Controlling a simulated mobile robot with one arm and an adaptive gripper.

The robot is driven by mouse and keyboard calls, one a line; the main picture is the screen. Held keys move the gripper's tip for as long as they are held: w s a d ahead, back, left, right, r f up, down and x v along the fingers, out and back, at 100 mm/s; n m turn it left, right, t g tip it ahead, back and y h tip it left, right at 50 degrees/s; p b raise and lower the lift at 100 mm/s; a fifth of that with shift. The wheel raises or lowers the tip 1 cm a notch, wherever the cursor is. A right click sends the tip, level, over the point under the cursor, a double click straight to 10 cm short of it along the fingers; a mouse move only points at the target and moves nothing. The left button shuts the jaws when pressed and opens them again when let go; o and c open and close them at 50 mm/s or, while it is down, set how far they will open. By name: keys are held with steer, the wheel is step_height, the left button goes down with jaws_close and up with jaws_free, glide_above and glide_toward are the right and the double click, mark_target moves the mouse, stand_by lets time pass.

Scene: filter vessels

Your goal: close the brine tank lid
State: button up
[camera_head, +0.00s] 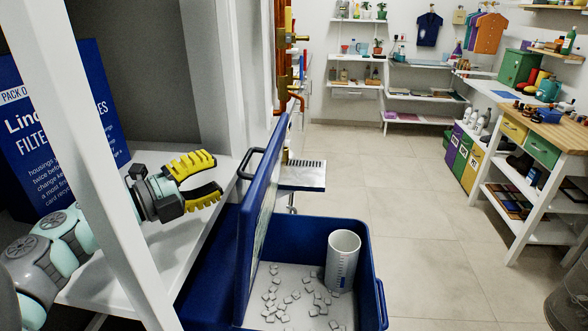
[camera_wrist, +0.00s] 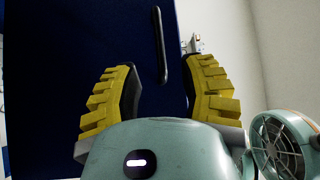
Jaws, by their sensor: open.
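The blue brine tank (camera_head: 371,268) stands on the floor at the lower middle of the head view. Its blue lid (camera_head: 255,225) is open and stands upright, with a dark handle (camera_head: 246,164) on its left face. In the wrist view the lid (camera_wrist: 215,12) fills the upper middle, and the handle (camera_wrist: 160,46) lies upright between the fingers. My gripper (camera_head: 221,175) is open and empty, left of the lid and apart from the handle. Its yellow fingers (camera_wrist: 160,82) also show in the wrist view.
White pellets (camera_head: 280,290) and a white tube (camera_head: 342,262) are inside the tank. A white shelf (camera_head: 195,225) lies below my arm, and a white post (camera_head: 105,170) crosses in front of it. A small metal ledge (camera_head: 303,175) is just behind the lid. The floor (camera_head: 420,200) to the right is clear.

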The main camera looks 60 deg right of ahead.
steer(key=shift+v, duration=2.35)
